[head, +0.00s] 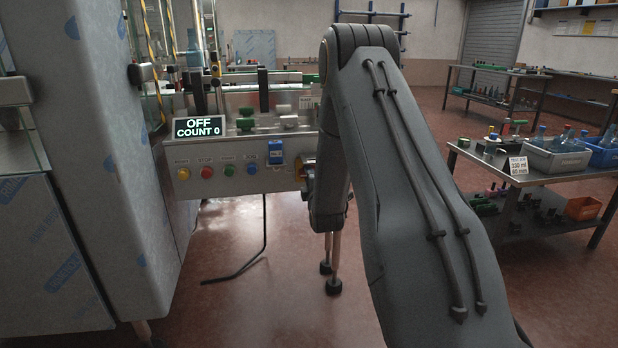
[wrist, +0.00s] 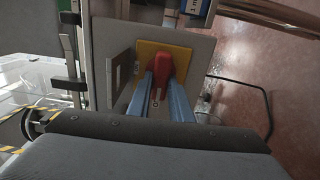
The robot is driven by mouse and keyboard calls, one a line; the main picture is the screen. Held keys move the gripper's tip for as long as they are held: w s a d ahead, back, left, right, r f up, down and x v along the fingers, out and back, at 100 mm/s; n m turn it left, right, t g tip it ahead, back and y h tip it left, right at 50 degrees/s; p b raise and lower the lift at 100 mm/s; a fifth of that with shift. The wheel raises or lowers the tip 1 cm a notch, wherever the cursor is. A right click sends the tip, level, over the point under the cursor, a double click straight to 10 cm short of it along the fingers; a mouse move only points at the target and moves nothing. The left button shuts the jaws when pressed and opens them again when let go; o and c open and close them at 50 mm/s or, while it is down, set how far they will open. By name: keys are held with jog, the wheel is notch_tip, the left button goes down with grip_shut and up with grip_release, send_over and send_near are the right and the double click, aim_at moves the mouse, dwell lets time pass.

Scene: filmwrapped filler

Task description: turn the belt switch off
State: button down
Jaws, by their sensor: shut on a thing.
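The belt switch is a red handle (wrist: 159,66) on a yellow plate (wrist: 184,60), fixed to a grey panel in the wrist view. My gripper (wrist: 166,84) is shut on the red handle, with one blue-grey finger on each side. In the head view my arm hides most of the switch; only an edge of the yellow plate (head: 298,167) shows at the panel's right end. I cannot tell which marking the handle points to. A display (head: 198,128) above the panel reads OFF, COUNT 0.
Yellow, red, green and blue buttons (head: 229,170) and a blue padlock-like box (head: 276,152) sit left of the switch. A tall steel cabinet (head: 90,150) stands at left. A bench (head: 500,168) with bins stands at right.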

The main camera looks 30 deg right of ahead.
jog(key=c, duration=1.6)
grip_release()
jog(key=v, duration=0.7)
jog(key=shift+s+a, duration=0.15)
jog(key=shift+s, duration=0.25)
